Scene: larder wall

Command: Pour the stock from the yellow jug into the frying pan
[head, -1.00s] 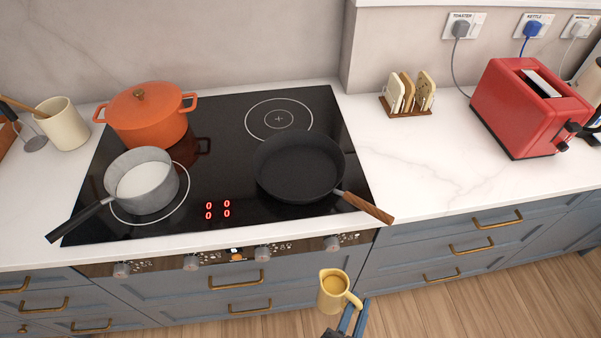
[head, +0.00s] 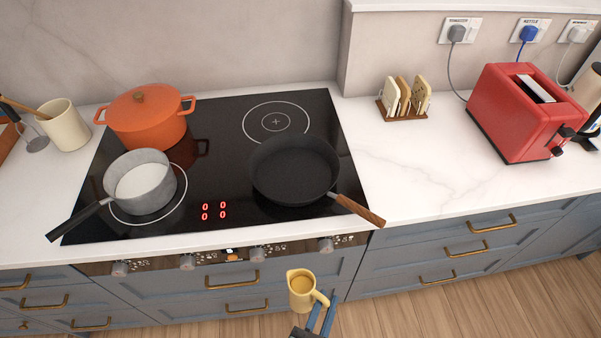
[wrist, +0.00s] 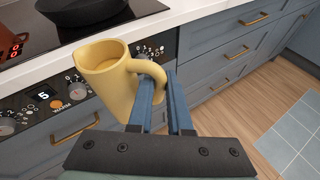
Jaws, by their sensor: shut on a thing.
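The yellow jug (head: 301,290) is held upright in front of the stove's knobs, below the counter edge. Amber stock shows inside it. My gripper (head: 322,311) is shut on the jug's handle at its right side. The wrist view also shows the jug (wrist: 112,82) and the blue fingers of my gripper (wrist: 165,105) at its handle. The black frying pan (head: 292,172) sits on the front right of the hob, apart from the jug and behind it. Its wooden handle points to the front right, over the counter edge. The pan looks empty.
A grey saucepan (head: 145,187) with pale content and an orange lidded pot (head: 146,124) stand on the left of the black hob (head: 225,140). A toast rack (head: 403,114) and a red toaster (head: 520,117) stand right. The white counter (head: 400,185) between is clear.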

